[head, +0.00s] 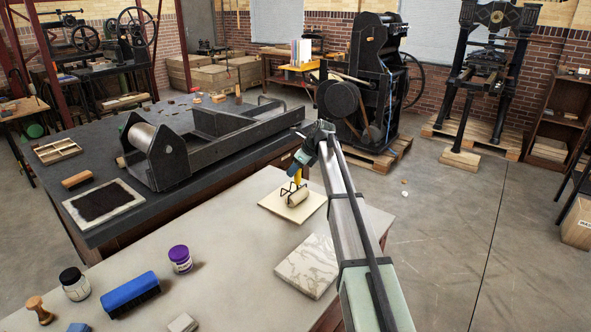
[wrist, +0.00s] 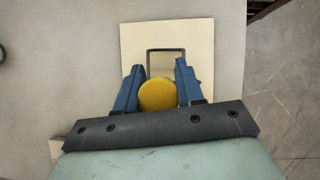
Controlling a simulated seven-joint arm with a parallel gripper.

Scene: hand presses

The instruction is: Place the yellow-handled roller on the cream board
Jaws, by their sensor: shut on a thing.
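The yellow-handled roller (head: 297,196) is at the cream board, with its pale cylinder low and its yellow handle upright. The cream board (head: 308,208) lies flat on the light table. In the head view the roller's cylinder appears on or just above the board; I cannot tell if it touches. My gripper (head: 299,168) is above the board and shut on the yellow handle. In the wrist view the round yellow handle end (wrist: 158,94) sits between my blue fingers, with the dark wire frame beyond it over the board (wrist: 197,35).
A marble slab (head: 308,265) lies nearer on the light table. A purple-lidded jar (head: 180,259), a blue brush (head: 131,292), a black-lidded jar (head: 75,284) and a wooden stamp (head: 39,310) stand to the left. A dark bench with a press stands behind.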

